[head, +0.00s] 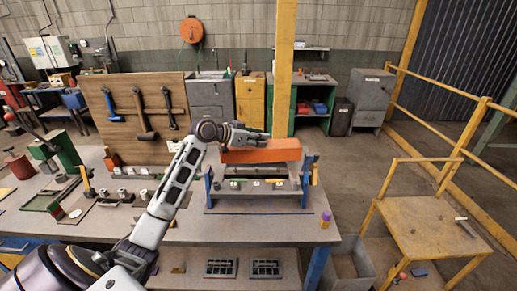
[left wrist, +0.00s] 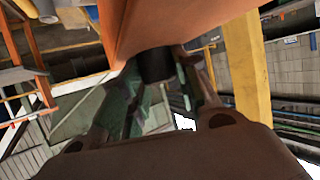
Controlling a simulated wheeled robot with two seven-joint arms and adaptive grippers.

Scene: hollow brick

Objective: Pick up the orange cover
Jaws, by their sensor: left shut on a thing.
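The orange cover (head: 262,151) is a long orange block above a grey and blue frame (head: 258,190) on the workbench. In the left wrist view the cover (left wrist: 180,22) fills the top middle, close to the camera. Whether the cover touches the frame is hard to tell. My right gripper is not in view.
The workbench (head: 225,228) has a green vise-like tool (head: 60,150) and small parts at left. A small purple and yellow item (head: 326,219) stands near its right edge. A hammer board (head: 140,115) stands behind. A yellow post (head: 285,65) rises behind the frame.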

